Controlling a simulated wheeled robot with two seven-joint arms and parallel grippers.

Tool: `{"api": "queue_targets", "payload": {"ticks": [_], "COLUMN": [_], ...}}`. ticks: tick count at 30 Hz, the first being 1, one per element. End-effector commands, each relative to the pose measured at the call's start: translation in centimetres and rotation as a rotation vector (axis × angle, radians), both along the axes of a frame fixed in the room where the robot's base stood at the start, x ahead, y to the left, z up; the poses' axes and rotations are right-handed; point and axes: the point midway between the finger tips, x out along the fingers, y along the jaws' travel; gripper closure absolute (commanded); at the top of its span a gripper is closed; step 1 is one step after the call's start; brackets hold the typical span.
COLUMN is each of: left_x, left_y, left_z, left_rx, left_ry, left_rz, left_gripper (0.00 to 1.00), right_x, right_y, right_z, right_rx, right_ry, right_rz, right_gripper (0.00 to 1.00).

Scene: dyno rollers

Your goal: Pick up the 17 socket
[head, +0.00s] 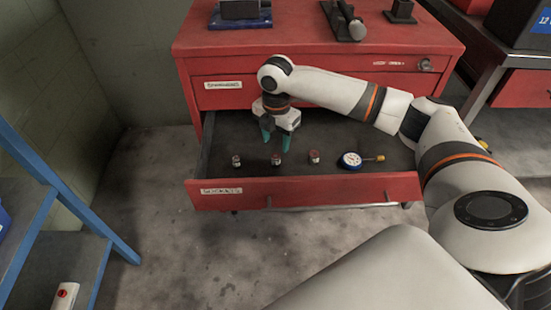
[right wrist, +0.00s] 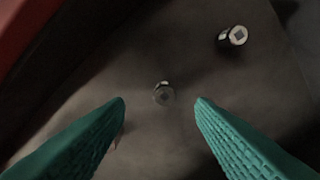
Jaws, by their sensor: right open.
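Three small metal sockets stand in the open drawer: a left one (head: 236,161), a middle one (head: 276,160) and a right one (head: 314,157). Their size markings are too small to read, so I cannot tell which is the 17 socket. My right gripper (head: 275,142) is open and empty, pointing down into the drawer above and behind the middle socket. In the right wrist view one socket (right wrist: 164,93) shows between the teal fingertips, apart from them. A second socket (right wrist: 232,38) lies beyond at the upper right. My left gripper is not in view.
The drawer (head: 235,197) belongs to a red cabinet (head: 310,50). A round dial gauge (head: 350,160) lies at the drawer's right. Tools sit on the cabinet top.

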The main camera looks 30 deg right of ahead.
Motion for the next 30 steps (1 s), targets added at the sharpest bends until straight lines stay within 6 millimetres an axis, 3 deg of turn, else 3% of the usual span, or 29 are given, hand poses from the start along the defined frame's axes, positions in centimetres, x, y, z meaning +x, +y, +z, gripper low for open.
{"api": "queue_targets", "payload": {"ticks": [3, 11, 19, 30], "left_x": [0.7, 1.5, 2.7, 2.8], "left_y": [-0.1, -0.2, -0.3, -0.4], "left_z": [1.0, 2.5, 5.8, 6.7], "left_rx": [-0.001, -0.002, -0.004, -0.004], "left_ry": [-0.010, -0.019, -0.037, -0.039], "left_rz": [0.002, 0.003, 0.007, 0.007], "left_gripper": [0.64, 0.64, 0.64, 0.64], "right_x": [0.0, 0.2, 0.7, 0.7], "right_y": [0.0, -0.1, -0.4, -0.4], "right_z": [-2.1, -4.0, -7.6, -8.3], "right_rx": [0.000, 0.000, 0.000, -0.001], "right_ry": [0.002, 0.001, 0.001, 0.000], "right_rz": [0.000, -0.001, 0.000, 0.000], "right_gripper": [0.50, 0.50, 0.50, 0.53]}}
